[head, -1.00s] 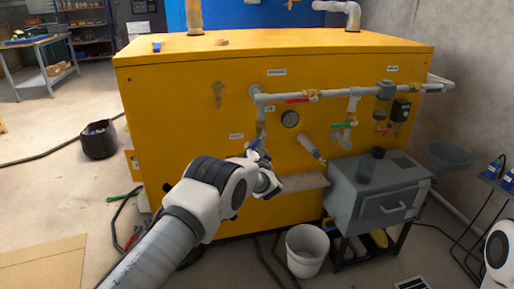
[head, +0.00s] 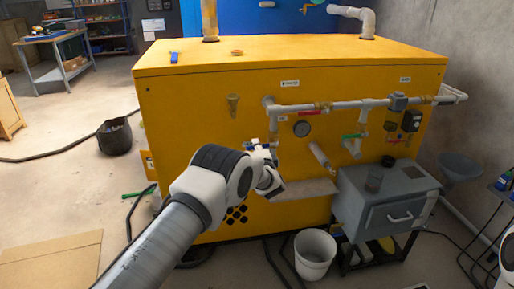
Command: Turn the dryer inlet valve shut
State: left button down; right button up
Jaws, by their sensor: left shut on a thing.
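The yellow tank cabinet (head: 180,120) carries grey pipework on its front. A valve with a red lever (head: 306,115) sits on the upper pipe, and one with a green lever (head: 353,136) hangs at the right. My left gripper (head: 260,148) is at the short down pipe left of the gauge, shut on a small blue part that looks like a valve lever. The fingers and wrist hide most of it, so its angle is unclear. The labels are too small to read, so I cannot tell which is the dryer inlet valve. My right gripper is out of view.
A round gauge (head: 302,129) and an angled pipe stub (head: 320,157) are close right of my left gripper. A grey box (head: 385,200) stands lower right, with a white bucket (head: 315,255) on the floor. A black bin (head: 114,137) and hoses lie left.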

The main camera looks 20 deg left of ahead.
pick_arm(q)
jog(key=shift+r+m, duration=0.3)
jog(key=shift+m, duration=0.1)
jog(key=c, duration=1.1)
grip_release()
jog(key=shift+d, duration=0.1)
jog(key=v, duration=1.2)
jog(key=shift+f, duration=0.1)
